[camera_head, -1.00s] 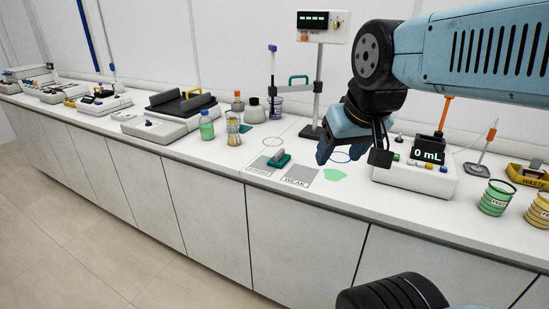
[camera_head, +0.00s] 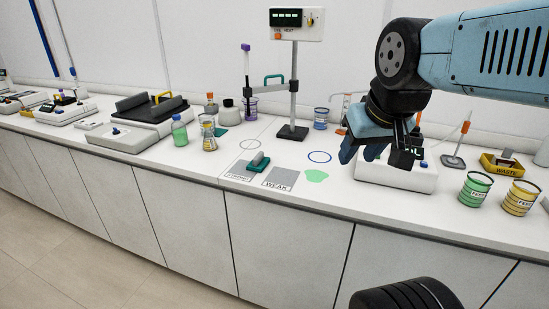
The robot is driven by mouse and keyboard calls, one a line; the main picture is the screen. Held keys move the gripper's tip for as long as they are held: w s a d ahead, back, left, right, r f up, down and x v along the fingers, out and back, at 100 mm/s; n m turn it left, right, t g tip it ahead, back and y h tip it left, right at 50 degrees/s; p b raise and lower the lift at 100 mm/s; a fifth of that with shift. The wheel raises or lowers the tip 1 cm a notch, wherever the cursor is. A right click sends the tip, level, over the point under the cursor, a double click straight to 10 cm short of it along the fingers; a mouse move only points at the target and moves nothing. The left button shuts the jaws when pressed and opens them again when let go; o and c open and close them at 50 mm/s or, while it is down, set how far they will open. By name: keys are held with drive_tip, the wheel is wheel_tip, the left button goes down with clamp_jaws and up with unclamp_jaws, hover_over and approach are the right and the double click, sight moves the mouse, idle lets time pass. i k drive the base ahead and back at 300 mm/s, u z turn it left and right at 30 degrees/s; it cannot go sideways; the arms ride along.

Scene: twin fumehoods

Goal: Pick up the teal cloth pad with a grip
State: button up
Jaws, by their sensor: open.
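The teal cloth pad (camera_head: 265,168) has a grey grip (camera_head: 258,159) on top. It lies on the white bench by the grey square marked STRONG (camera_head: 236,172) and the one marked WEAK (camera_head: 282,179), partly over the STRONG square.
A green spill patch (camera_head: 316,176) and a blue ring (camera_head: 319,157) lie between pad and gripper. A metal stand (camera_head: 293,131) rises behind. Bottles (camera_head: 180,134) stand left; green (camera_head: 475,189) and yellow (camera_head: 520,197) beakers and a WASTE tray (camera_head: 503,168) stand right.

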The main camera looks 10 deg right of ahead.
sight(258, 163)
drive_tip(key=u, duration=0.85)
drive_tip(key=i, duration=0.1)
drive_tip(key=z, duration=2.7)
drive_tip(key=k, duration=1.1)
drive_tip(key=u, duration=1.9)
drive_tip(key=i, duration=1)
drive_tip(key=u, duration=0.05)
